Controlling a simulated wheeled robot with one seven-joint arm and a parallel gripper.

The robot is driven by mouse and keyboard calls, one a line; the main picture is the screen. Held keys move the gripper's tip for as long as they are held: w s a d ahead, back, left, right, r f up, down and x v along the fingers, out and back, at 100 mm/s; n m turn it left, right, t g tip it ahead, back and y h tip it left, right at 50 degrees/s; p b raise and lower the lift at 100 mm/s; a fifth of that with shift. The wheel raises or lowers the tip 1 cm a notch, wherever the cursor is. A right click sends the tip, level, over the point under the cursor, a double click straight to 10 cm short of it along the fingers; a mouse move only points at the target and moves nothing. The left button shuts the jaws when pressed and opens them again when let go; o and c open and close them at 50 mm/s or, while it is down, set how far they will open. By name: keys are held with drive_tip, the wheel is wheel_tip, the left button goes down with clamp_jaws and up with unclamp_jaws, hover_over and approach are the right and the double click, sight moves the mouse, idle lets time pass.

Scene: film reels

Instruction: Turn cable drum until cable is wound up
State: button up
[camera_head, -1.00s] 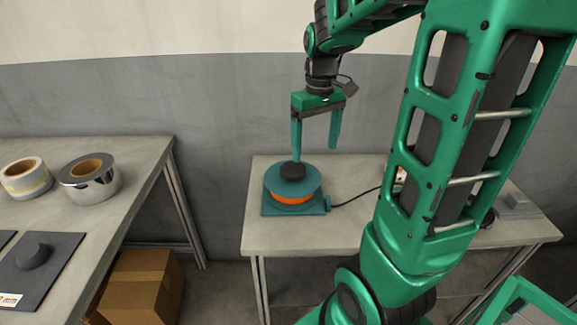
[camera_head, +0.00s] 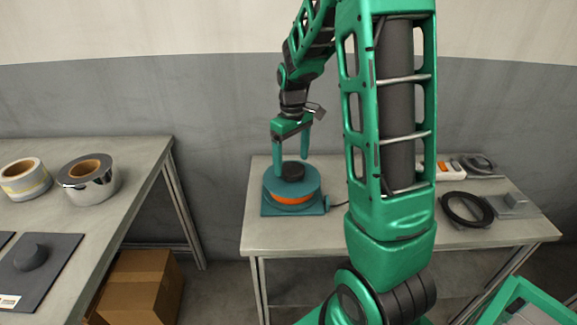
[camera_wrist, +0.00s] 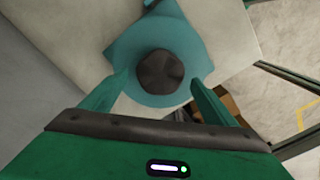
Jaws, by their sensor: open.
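The cable drum (camera_head: 276,182) is a teal disc with an orange band below, on a teal base (camera_head: 270,211) on the small table. A dark round knob (camera_head: 294,171) sits on top of it. My gripper (camera_head: 292,168) is open around the knob's height, its fingers pointing down. In the wrist view, the knob (camera_wrist: 160,71) lies ahead of and between the two spread fingertips (camera_wrist: 161,82), with a gap visible on each side. The dark cable (camera_head: 339,205) leaves the base on the right; my arm hides its further run.
On the small table (camera_head: 300,237), a coiled black cable (camera_head: 466,209), a grey block (camera_head: 516,201) and a white power strip (camera_head: 452,171) lie at right. A cardboard box (camera_head: 145,285) stands on the floor.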

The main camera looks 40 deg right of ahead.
drive_tip(key=shift+f, duration=1.25)
drive_tip(key=shift+c, duration=0.7)
